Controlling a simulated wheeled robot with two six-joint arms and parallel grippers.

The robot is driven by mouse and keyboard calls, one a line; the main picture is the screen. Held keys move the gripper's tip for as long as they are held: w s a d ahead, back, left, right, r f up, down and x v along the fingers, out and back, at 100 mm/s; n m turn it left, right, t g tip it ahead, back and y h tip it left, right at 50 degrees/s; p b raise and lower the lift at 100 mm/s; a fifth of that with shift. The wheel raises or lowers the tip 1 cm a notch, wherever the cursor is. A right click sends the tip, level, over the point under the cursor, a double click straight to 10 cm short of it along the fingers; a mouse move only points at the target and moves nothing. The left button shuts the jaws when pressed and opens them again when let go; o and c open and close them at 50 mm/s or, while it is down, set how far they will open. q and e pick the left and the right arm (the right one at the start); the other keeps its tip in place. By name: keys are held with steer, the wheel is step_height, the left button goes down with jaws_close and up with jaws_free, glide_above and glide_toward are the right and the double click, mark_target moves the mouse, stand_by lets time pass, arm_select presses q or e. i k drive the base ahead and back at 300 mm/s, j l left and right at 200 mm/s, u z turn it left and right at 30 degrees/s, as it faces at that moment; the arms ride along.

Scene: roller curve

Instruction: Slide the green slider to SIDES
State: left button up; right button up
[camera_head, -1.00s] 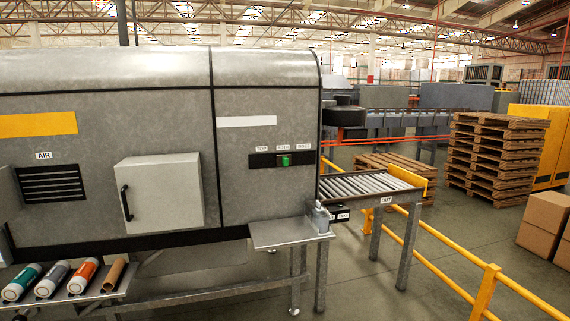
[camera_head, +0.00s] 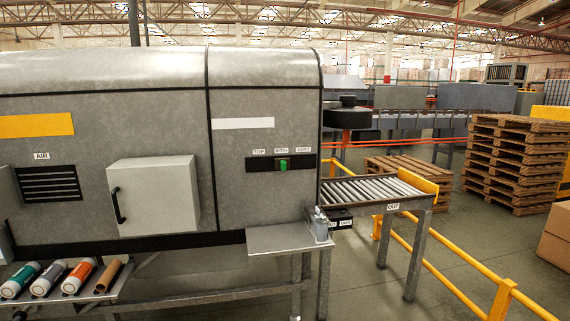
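The green slider (camera_head: 283,164) sits in a black horizontal slot (camera_head: 264,163) on the right panel of the grey machine (camera_head: 120,130). Three small labels stand above the slot: TOP (camera_head: 262,152) at left, a middle one (camera_head: 281,150) that I cannot read surely, and SIDES (camera_head: 303,149) at right. The slider is below the middle label. Neither of my grippers shows in the head view.
A small grey shelf (camera_head: 278,238) juts out below the slider. A roller conveyor (camera_head: 365,188) marked OUT and a yellow rail (camera_head: 455,263) stand at right. A white box with a black handle (camera_head: 153,195) projects from the machine. Several rolls lie at lower left.

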mark_target(283, 163)
steer(key=i+l+u, duration=0.1)
steer(key=l, duration=0.3)
steer(key=i+l+u, duration=0.25)
steer(key=i+l, duration=0.15)
steer(key=l, duration=0.4)
